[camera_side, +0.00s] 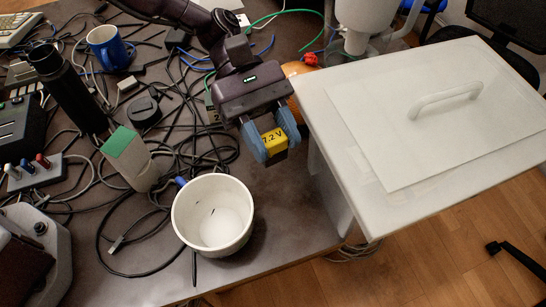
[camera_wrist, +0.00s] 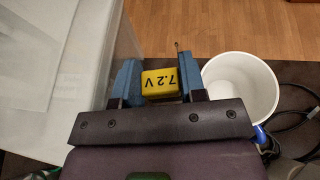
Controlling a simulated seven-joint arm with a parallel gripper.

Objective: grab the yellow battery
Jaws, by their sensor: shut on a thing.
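The yellow battery (camera_side: 273,140), marked 7.2 V, is between the blue fingers of my gripper (camera_side: 270,142) in the side view. In the wrist view the yellow battery (camera_wrist: 160,82) sits between both blue fingertips of my gripper (camera_wrist: 160,84), with its label upside down. The gripper is shut on it. The battery appears held above the dark table, close to the white box; the exact height is hard to tell. Its sides are partly hidden by the fingers.
A white lidded box (camera_side: 440,110) with a handle is at right. Cables, a blue mug (camera_side: 108,48) and a black cylinder (camera_side: 66,88) crowd the left.

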